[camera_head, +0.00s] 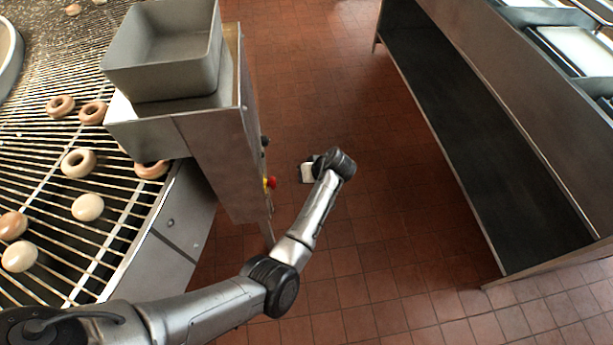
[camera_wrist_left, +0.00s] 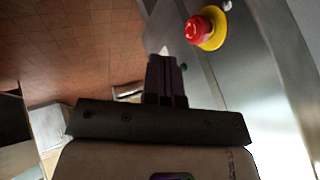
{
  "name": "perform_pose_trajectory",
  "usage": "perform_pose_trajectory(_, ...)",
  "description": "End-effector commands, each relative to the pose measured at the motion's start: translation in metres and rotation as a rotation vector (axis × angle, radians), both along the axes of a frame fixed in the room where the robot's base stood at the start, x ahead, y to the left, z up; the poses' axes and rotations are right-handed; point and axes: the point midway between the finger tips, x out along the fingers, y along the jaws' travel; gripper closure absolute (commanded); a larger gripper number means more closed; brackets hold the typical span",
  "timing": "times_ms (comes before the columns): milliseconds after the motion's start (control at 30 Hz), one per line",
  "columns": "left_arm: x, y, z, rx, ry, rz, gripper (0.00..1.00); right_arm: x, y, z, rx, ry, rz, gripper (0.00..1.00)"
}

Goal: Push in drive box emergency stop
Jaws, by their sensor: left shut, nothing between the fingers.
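The red emergency stop button (camera_head: 270,182), with its yellow collar, sits on the right-facing side of the metal drive box (camera_head: 217,150). In the left wrist view the red button (camera_wrist_left: 198,29) and yellow collar (camera_wrist_left: 215,38) show large at upper right on a grey metal panel (camera_wrist_left: 262,75). My left gripper (camera_wrist_left: 164,58) is shut and empty. Its dark fingertips are beside the panel, below and left of the button in that picture, apart from it. In the head view my wrist hides most of the gripper. My right gripper is not in view.
A black knob (camera_head: 264,141) is on the same box side. A grey bin (camera_head: 160,60) stands on top. Several doughnuts lie on the wire conveyor (camera_head: 110,228) at left. Tiled floor (camera_head: 320,80) is open between the box and the steel bench (camera_head: 490,130) at right.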

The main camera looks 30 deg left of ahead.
Motion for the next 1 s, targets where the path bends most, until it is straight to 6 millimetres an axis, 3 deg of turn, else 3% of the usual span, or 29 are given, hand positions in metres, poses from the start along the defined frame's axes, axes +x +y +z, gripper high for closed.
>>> perform_pose_trajectory(33, -0.001, 0.007, -0.013, 0.001, 0.003, 0.001, 1.0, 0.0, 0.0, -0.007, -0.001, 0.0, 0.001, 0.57)
perform_pose_trajectory(300, -0.002, 0.036, -0.051, 0.001, 0.002, 0.001, 1.0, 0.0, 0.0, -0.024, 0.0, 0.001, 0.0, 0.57)
perform_pose_trajectory(600, -0.024, 0.059, -0.046, 0.0, -0.001, 0.001, 1.0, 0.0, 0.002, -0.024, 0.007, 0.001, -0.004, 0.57)
perform_pose_trajectory(1000, -0.028, 0.064, -0.045, -0.001, -0.001, 0.0, 1.0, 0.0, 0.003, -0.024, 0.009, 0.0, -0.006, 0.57)
